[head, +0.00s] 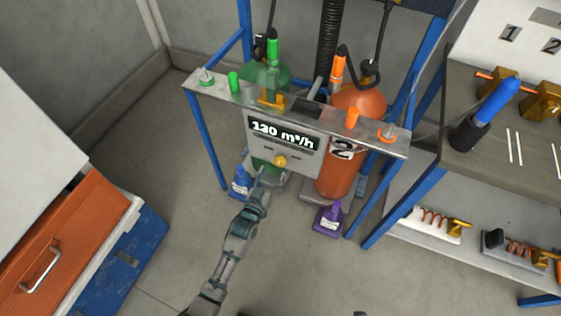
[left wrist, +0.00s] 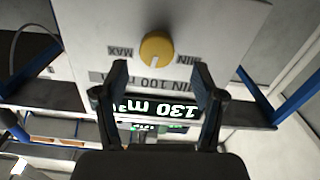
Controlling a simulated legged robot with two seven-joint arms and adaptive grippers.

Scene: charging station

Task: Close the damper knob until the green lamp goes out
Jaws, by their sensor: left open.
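The yellow damper knob (head: 280,161) is on the front of a grey panel (head: 303,160) below a lit display (head: 283,133). In the left wrist view the knob (left wrist: 157,49) appears upside down between the words MAX and MIN. Its notch points toward the display (left wrist: 158,107), which reads 130 m³/h there. My left gripper (head: 266,173) is just below and in front of the knob. In the left wrist view its fingers (left wrist: 158,76) are apart, with the knob beyond the tips and nothing between them. I cannot tell which green part is the lamp. My right gripper is out of view.
A green cylinder (head: 264,76) and an orange cylinder (head: 339,175) stand behind the panel in a blue frame. A shelf (head: 440,227) is at right, an orange drawer (head: 72,240) at left.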

